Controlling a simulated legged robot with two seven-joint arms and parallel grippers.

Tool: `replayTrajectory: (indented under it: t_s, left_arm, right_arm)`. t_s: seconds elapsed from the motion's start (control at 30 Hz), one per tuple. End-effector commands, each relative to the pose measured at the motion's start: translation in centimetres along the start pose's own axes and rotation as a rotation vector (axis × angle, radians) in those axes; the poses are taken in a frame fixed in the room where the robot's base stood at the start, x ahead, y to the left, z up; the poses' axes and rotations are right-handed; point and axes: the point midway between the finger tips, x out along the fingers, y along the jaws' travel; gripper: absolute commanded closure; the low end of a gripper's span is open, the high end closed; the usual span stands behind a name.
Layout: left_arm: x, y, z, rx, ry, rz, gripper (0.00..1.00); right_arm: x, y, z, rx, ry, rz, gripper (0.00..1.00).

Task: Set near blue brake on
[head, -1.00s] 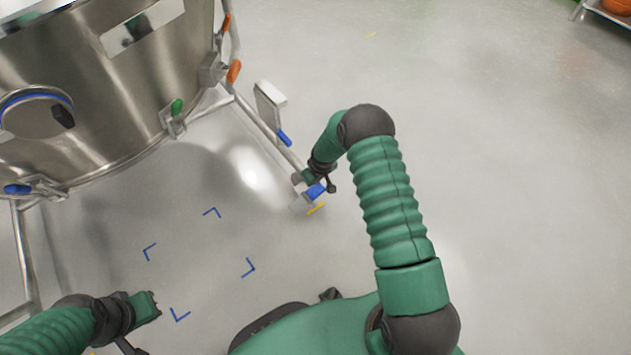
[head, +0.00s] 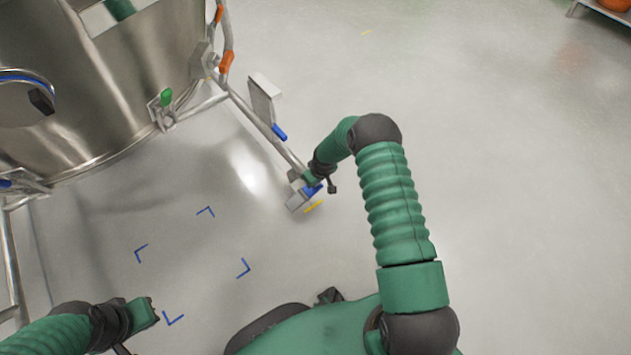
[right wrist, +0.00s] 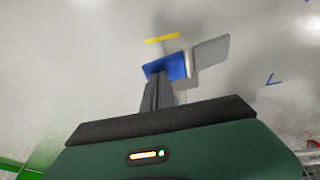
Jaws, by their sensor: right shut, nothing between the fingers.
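The near blue brake (head: 313,189) is a small blue pedal on the caster at the near end of the steel vessel's frame leg. It also shows in the right wrist view (right wrist: 174,66), beside a grey caster part. My right gripper (head: 311,177) is shut and empty, its fingertips right at the blue pedal. In the right wrist view the dark fingers (right wrist: 157,82) overlap the pedal's near edge; whether they touch it I cannot tell. My left gripper (head: 154,311) hangs at the lower left over bare floor, away from the brake; its jaw opening is unclear.
The big steel vessel (head: 105,95) on its tubular frame fills the upper left. Another blue brake (head: 279,132) sits farther along the frame by a grey caster (head: 263,98).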

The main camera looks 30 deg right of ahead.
Motion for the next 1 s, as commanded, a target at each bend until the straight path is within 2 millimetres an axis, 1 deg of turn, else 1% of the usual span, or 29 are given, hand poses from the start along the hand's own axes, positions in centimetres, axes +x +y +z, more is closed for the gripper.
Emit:
replayTrajectory:
  t_s: [0.27, 0.7, 1.0]
  left_arm:
    - [-0.5, 0.0, -0.1, 0.000, 0.000, 0.000, 1.00]
    - [-0.2, 0.0, -0.1, 0.000, 0.000, 0.000, 1.00]
    - [0.1, 0.0, 0.0, 0.000, 0.000, 0.000, 1.00]
  right_arm:
    - [0.5, 0.2, 0.2, 0.031, -0.003, -0.092, 1.00]
    - [2.6, 1.3, 0.8, 0.027, -0.003, -0.088, 1.00]
    - [3.5, 1.6, 1.0, 0.027, -0.003, -0.088, 1.00]
